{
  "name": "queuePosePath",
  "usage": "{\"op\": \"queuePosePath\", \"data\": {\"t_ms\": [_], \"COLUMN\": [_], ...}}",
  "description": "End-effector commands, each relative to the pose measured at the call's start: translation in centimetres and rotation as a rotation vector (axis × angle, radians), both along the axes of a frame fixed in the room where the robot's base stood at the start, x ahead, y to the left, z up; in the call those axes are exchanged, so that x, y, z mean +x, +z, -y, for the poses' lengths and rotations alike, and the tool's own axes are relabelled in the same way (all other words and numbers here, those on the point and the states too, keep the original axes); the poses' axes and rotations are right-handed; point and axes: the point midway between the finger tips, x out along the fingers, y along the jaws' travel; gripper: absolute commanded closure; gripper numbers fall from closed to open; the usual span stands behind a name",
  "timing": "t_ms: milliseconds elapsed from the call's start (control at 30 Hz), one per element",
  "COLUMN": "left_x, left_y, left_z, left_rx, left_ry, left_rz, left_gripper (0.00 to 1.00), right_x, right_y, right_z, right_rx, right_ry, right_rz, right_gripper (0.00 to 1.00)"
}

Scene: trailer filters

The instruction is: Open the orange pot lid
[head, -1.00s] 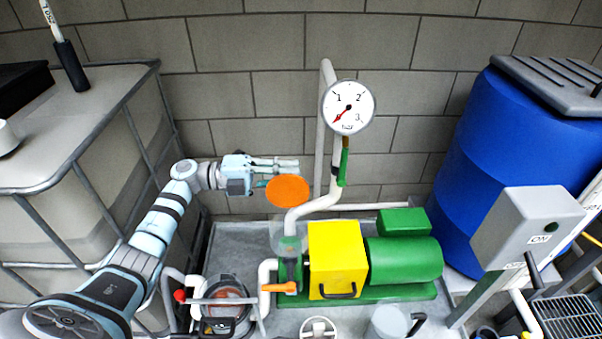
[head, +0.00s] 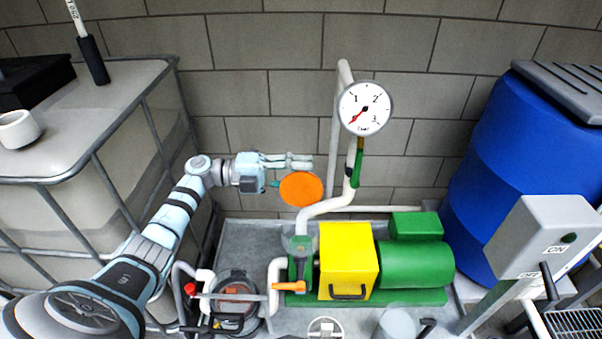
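The orange lid (head: 301,189) is a round disc, tilted up above the clear pot (head: 297,243) on the green pump fitting. My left gripper (head: 312,162) comes in from the left and sits just above and behind the lid's upper edge. Its fingers point right, with a narrow gap between them and nothing seen in the gap. I cannot tell whether a finger touches the lid. A small teal piece shows at the lid's left edge. My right gripper is not in view.
A yellow box (head: 347,262) and green motor (head: 415,263) stand right of the pot. A white pipe with a pressure gauge (head: 365,108) rises close to the gripper's right. An orange valve handle (head: 289,287) is below. A caged tank (head: 85,130) is left, a blue barrel (head: 520,160) right.

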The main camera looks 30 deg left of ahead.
Motion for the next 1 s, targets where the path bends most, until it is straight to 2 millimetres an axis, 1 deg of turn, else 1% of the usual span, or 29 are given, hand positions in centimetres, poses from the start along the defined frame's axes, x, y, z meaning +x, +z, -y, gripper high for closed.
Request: {"op": "queuePosePath", "data": {"t_ms": [67, 167, 300, 400, 533, 767, 800, 867, 900, 967, 1000], "left_x": [-0.5, -1.5, -3.4, -4.6, -5.4, -5.6, -5.6, -5.6, -5.7, -6.0, -6.3], "left_y": [-0.1, -0.1, -0.1, 0.0, 0.0, 0.0, 0.0, -0.3, -0.9, -2.5, -3.8], "left_z": [-0.9, -3.0, -6.6, -8.7, -10.2, -10.5, -10.5, -10.5, -10.5, -11.0, -11.2], "left_rx": [0.002, 0.004, 0.003, 0.002, 0.0, 0.0, 0.0, 0.0, 0.002, 0.018, 0.044], "left_ry": [0.001, 0.003, 0.006, 0.006, 0.003, 0.001, 0.001, 0.002, 0.003, 0.006, -0.001], "left_rz": [-0.002, -0.004, -0.004, -0.003, -0.001, 0.0, 0.0, -0.001, -0.005, -0.011, -0.007], "left_gripper": [0.61, 0.61, 0.61, 0.61, 0.61, 0.61, 0.63, 0.72, 0.79, 0.88, 0.95], "right_x": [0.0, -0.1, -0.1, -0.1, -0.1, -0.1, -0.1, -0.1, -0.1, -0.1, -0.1], "right_y": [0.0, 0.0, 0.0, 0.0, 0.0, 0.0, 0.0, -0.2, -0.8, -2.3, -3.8], "right_z": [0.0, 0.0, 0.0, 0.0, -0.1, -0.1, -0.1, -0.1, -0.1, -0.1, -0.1], "right_rx": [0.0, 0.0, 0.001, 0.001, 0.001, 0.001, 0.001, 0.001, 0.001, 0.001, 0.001], "right_ry": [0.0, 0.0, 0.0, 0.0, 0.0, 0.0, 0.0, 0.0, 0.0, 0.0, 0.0], "right_rz": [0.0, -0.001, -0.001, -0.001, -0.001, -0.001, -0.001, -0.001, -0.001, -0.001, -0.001], "right_gripper": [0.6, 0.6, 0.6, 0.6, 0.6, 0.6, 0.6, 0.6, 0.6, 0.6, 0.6]}}
